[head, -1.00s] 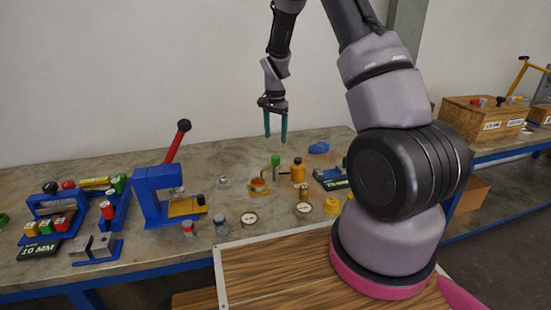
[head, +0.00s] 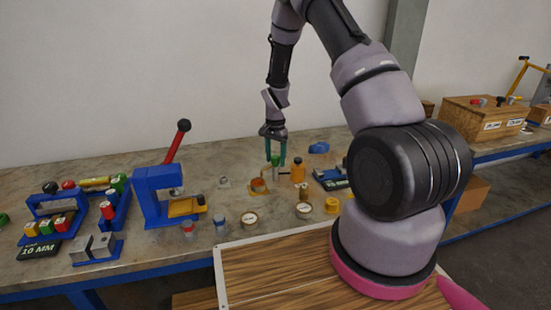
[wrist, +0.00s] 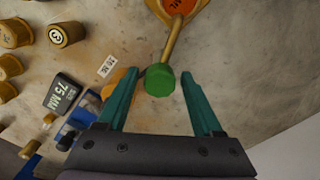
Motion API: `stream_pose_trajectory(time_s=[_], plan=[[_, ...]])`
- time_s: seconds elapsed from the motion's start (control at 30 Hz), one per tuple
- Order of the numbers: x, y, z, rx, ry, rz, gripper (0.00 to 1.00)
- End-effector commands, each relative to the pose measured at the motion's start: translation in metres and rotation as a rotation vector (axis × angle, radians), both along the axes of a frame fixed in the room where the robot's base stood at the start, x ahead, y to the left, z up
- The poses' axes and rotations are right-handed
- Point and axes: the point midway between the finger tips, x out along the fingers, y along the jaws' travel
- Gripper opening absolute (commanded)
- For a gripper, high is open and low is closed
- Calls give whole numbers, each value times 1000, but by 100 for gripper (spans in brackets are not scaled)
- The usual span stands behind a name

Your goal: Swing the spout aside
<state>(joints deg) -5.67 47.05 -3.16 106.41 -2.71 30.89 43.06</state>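The spout is a thin yellow-brown tube (wrist: 174,38) that runs from an orange-topped vessel (wrist: 178,6) to a green knob (wrist: 160,80) in the wrist view. In the head view the vessel (head: 258,185) stands on the bench with the green knob (head: 276,160) just to its right. My gripper (head: 276,163) points down over the knob. In the wrist view my gripper (wrist: 159,77) is open, with one teal finger on each side of the knob and gaps visible on both sides. The knob's height relative to the fingertips is hard to tell.
A yellow cylinder (head: 298,172) stands close right of the knob. A black 75 MM block (wrist: 62,94) and several brass-coloured pieces lie to the left in the wrist view. A blue press (head: 155,195) with a red lever stands left. Bare bench lies right in the wrist view.

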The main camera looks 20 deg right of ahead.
Motion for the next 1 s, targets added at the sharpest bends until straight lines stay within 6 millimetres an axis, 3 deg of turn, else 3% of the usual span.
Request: stream_pose_trajectory(time_s=[0.03,0.13,0.17,1.0], plan=[[0,0,0,0,0,0,44],[0,0,0,0,0,0,5],[0,0,0,0,0,0,0],[0,0,1,0,0,0,0]])
